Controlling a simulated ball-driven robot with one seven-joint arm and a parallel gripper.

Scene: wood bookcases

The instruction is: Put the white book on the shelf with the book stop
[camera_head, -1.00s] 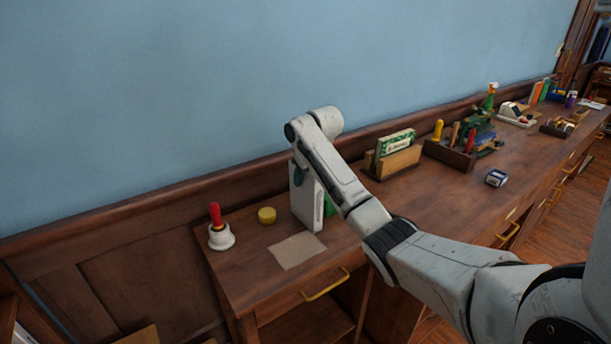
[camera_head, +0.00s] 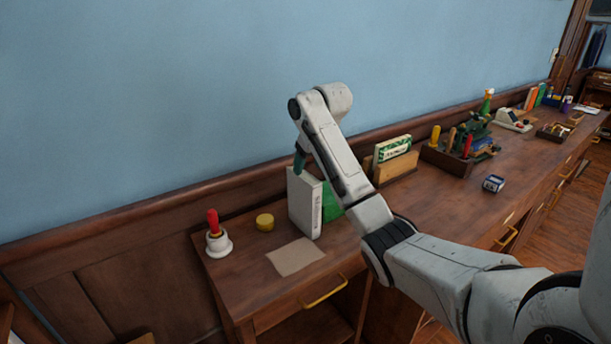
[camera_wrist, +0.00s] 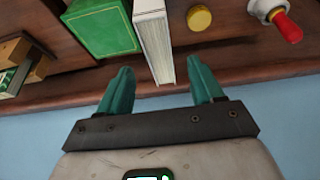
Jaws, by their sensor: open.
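The white book (camera_head: 304,203) stands upright on the wooden desk, beside a green book (camera_head: 332,202). In the wrist view the white book (camera_wrist: 154,42) shows end-on, and the green book (camera_wrist: 102,30) is to its left. My gripper (camera_head: 299,162) is at the white book's top edge. In the wrist view my gripper (camera_wrist: 162,85) is open, its teal fingers on either side of the white book's near end, with gaps visible. I cannot make out a shelf with a book stop.
On the desk (camera_head: 245,265) are a red-handled bell (camera_head: 218,240), a yellow round tin (camera_head: 265,221) and a tan sheet (camera_head: 295,257). A wooden box with cards (camera_head: 395,165) and a tool tray (camera_head: 455,160) stand right. The wall is close behind.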

